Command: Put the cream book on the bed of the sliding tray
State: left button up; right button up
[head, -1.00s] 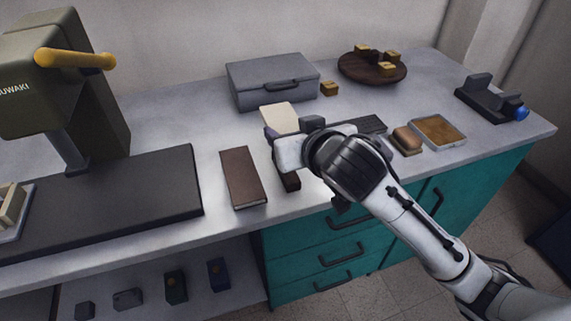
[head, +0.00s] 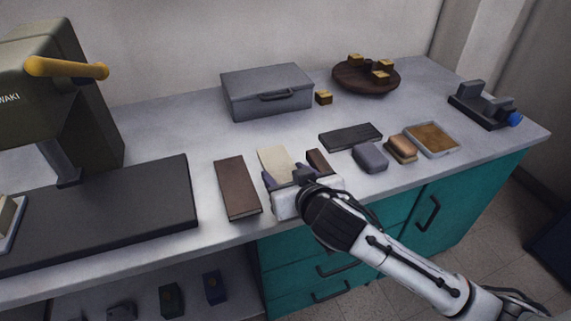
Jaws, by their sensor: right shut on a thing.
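The cream book (head: 274,161) is in the head view at the front middle of the counter, between two brown books. My right gripper (head: 286,178) is at its near end with a dark finger on either side, shut on the book. The gripper hides the book's near part, and I cannot tell whether the book touches the counter. At the far left edge, on the press's dark base (head: 120,205), a pale tray (head: 12,236) with a light block is partly cut off; it looks like the sliding tray. My left gripper is not in view.
A wide brown book (head: 238,188) lies left of the cream book, and a narrower one (head: 318,160) lies right. The press (head: 75,110) with a yellow handle stands left. A grey case (head: 267,92) is behind. Several small things lie right.

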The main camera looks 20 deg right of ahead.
jog(key=shift+f, duration=0.1)
jog(key=o, duration=1.1)
jog(key=shift+o, duration=0.2)
jog(key=shift+f, duration=0.1)
